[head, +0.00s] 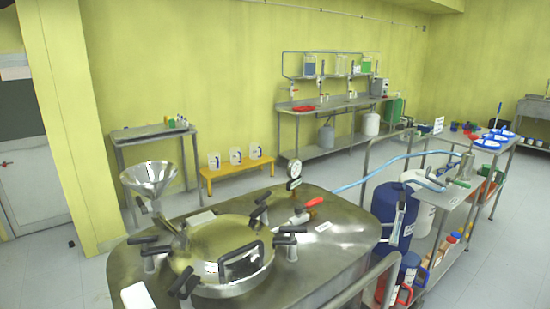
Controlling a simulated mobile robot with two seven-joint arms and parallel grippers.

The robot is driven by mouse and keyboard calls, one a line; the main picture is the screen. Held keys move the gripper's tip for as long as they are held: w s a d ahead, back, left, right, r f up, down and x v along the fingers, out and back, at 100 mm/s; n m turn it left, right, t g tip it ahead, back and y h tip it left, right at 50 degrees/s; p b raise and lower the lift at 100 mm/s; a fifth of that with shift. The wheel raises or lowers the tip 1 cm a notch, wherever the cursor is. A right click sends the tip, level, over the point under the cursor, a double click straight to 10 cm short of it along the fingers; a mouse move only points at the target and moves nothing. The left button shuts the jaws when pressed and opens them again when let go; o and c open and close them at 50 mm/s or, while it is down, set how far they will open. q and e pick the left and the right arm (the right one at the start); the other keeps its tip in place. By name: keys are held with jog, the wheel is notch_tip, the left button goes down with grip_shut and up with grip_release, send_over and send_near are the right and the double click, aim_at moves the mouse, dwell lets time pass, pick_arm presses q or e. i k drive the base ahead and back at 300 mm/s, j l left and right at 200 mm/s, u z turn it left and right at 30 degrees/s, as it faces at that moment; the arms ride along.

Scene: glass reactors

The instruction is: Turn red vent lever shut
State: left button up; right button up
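The red vent lever (314,202) sits on a short valve pipe on top of the steel reactor (352,238), right of the round manway lid (222,247). The lever points to the right and slightly up. Whether the valve is open or shut is too small to tell. Neither of my grippers shows in the head view, and nothing touches the lever.
Black clamp handles ring the lid. A pressure gauge (293,170) stands behind the lever and a steel funnel (149,179) rises at the left. A blue hose (372,178), a blue drum (394,212) and metal rails are at the right.

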aim_at(298, 209)
jog(key=z, duration=0.8)
jog(key=i+l+z, duration=0.2)
jog(key=i+z, duration=0.55)
jog(key=i, duration=2.75)
jog(key=i+l+u, duration=0.1)
jog(key=i+u, duration=0.25)
jog(key=i+l+u, duration=0.2)
jog(key=u, duration=0.15)
jog(key=i+u, duration=0.1)
jog(key=u, duration=2.45)
